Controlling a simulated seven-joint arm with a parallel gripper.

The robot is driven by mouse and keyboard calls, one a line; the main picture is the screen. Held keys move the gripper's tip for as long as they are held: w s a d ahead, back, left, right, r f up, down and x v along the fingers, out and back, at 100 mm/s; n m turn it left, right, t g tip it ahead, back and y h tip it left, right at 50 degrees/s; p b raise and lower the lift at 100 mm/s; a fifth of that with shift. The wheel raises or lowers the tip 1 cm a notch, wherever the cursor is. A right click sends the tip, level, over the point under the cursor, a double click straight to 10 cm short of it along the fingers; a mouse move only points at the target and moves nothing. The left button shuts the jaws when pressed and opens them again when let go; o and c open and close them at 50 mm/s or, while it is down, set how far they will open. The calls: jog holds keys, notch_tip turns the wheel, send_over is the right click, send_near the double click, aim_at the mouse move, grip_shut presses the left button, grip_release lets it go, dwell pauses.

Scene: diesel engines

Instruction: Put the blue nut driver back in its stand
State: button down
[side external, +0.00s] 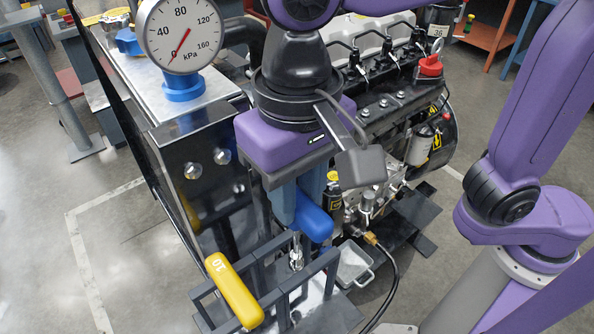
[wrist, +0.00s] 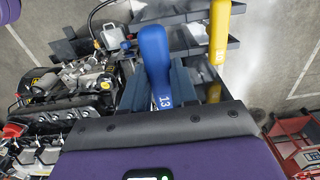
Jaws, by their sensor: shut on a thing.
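The blue nut driver (side external: 314,224) is held in my gripper (side external: 296,208), with its handle sticking out between the fingers. A short silver shaft (side external: 296,258) shows below it. In the wrist view the blue handle (wrist: 153,50), marked 13, lies between the two grey-blue fingers (wrist: 155,88). The stand (side external: 318,268) is a dark grey frame of bars below my gripper; it also shows behind the handle in the wrist view (wrist: 185,45). The shaft's lower end overlaps the stand's bars, and I cannot tell whether it is inside a slot.
A yellow driver (side external: 234,290) marked 10 leans at the stand's left; it also shows in the wrist view (wrist: 219,35). A pressure gauge (side external: 180,35) and the engine (side external: 385,100) stand behind. A black hose (side external: 392,275) and a small metal tray (side external: 354,262) are to the right.

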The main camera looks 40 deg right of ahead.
aim_at(297, 231)
jog(key=shift+f, duration=4.25)
jog(key=shift+c, duration=2.2)
grip_release()
jog(key=shift+r, duration=1.8)
jog(key=shift+r, duration=3)
jog(key=shift+d, duration=0.1)
